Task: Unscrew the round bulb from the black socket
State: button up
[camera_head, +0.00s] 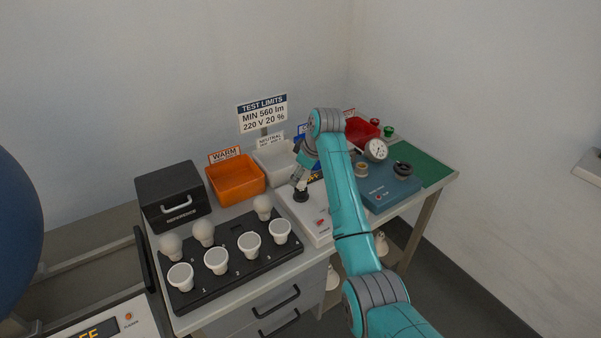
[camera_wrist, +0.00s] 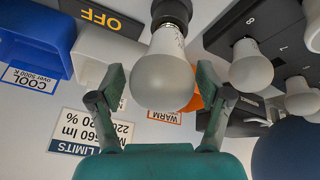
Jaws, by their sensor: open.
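The round white bulb (camera_wrist: 163,82) sits base-in in the black socket (camera_wrist: 172,12), as the wrist view shows. In the head view the black socket (camera_head: 301,196) stands on a light tester box, and the bulb is mostly hidden by my gripper (camera_head: 299,178). In the wrist view my gripper (camera_wrist: 161,88) is open, with one finger on each side of the bulb. A gap shows between each finger and the glass, so I hold nothing.
A black numbered rack (camera_head: 234,259) with several bulbs stands at the left. Behind are an orange WARM bin (camera_head: 236,180), a white NEUTRAL bin (camera_head: 272,161) and a black reference case (camera_head: 173,194). A blue-grey device (camera_head: 388,187) stands to the right of my arm.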

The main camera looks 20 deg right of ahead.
jog(key=m+h, duration=0.1)
jog(key=m, duration=0.3)
jog(key=shift+m+t+h, duration=0.3)
jog(key=shift+h, duration=0.1)
jog(key=m+h, duration=0.1)
jog(key=m, duration=0.1)
jog(key=m+h, duration=0.1)
jog(key=m, duration=0.2)
jog(key=shift+w+d, duration=0.15)
